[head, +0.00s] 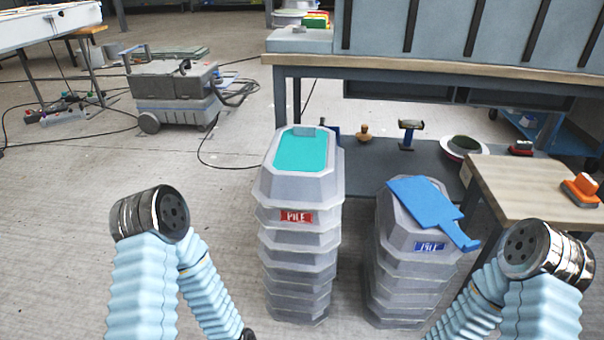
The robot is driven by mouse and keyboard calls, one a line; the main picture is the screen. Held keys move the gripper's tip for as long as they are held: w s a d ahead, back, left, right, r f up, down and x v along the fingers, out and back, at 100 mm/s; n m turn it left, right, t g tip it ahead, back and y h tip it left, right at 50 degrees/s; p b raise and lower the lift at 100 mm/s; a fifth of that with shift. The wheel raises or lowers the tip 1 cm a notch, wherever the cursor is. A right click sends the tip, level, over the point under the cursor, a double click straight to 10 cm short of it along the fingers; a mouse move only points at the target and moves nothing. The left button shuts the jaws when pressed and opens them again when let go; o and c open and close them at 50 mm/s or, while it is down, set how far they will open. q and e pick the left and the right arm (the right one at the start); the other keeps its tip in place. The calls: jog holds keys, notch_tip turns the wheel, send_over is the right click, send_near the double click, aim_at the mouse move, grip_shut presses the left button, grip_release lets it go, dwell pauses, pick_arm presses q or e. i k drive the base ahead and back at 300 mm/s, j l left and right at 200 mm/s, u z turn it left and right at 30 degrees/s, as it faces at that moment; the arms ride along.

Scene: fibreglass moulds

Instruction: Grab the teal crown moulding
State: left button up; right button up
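A flat teal piece (301,151) lies on top of the left stack of grey moulds (297,238), in the middle of the head view. It has an angular outline, and a small grey block sits at its far edge. I cannot tell for sure that it is the crown moulding, but it is the only large teal thing in view. My two arms show in pale blue sleeves, bent at the lower left and lower right, both apart from the stack. Neither gripper's fingers show; a small dark part of my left arm is cut off at the bottom edge.
A right stack of grey moulds (405,275) carries a blue paddle-shaped piece (425,203). Behind is a large workbench (425,68) with a lower shelf of tools. A wooden-topped table (520,185) stands at right. A wheeled grey machine (178,95) and cables lie left; the left floor is mostly clear.

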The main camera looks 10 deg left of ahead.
aim_at(302, 168)
jog(key=k+z, duration=0.15)
jog(key=z, duration=0.2)
jog(key=k+z, duration=0.15)
jog(key=z, duration=0.2)
jog(key=k+l+z, duration=0.15)
jog(key=z, duration=0.25)
jog(key=j+z, duration=0.15)
jog(key=j, duration=1.2)
jog(key=j+z, duration=0.2)
jog(key=j, duration=1.15)
